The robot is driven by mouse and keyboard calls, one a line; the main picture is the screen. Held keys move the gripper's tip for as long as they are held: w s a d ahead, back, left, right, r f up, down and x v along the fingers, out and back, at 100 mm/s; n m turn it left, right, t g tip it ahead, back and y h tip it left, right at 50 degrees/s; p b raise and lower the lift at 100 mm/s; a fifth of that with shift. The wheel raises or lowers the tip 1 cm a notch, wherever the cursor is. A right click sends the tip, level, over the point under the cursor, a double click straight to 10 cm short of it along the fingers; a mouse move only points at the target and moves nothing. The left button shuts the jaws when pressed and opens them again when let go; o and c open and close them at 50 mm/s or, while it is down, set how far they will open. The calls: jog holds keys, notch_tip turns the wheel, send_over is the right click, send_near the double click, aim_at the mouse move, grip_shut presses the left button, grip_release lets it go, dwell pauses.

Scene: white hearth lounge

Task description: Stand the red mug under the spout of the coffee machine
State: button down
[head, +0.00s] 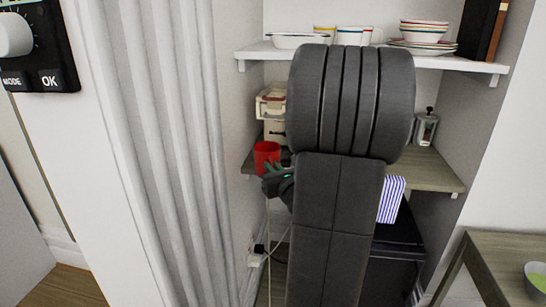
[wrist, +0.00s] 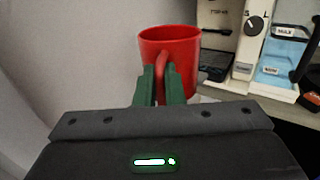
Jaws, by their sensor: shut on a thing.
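The red mug (head: 266,154) is upright in my gripper (head: 273,175), at the left end of the wooden shelf. In the wrist view, the green fingers of my gripper (wrist: 160,84) are shut on the handle of the mug (wrist: 184,50). The cream coffee machine (head: 271,104) stands on the shelf behind the mug, partly hidden by my arm. In the wrist view the coffee machine (wrist: 246,58) is right of the mug and beyond it. I cannot make out its spout clearly, or whether the mug touches the shelf.
The wooden shelf (head: 433,170) has a metal-and-glass canister (head: 425,128) at its right. A white shelf (head: 460,63) above holds bowls and plates. A ribbed white wall (head: 165,130) is close on the left. A striped cloth (head: 391,198) hangs below, right of my arm.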

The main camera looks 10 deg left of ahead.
jog(key=w+p, duration=0.1)
jog(key=w, duration=1.3)
jog(key=shift+a+r, duration=0.1)
jog(key=shift+r, duration=0.05)
jog(key=w+p, duration=0.1)
jog(key=w, duration=0.3)
jog(key=shift+f, duration=0.8)
jog(key=shift+s, duration=0.1)
jog(key=shift+f+b, duration=0.15)
jog(key=shift+b, duration=0.2)
jog(key=c, duration=1.5)
grip_release()
jog(key=shift+c, duration=0.2)
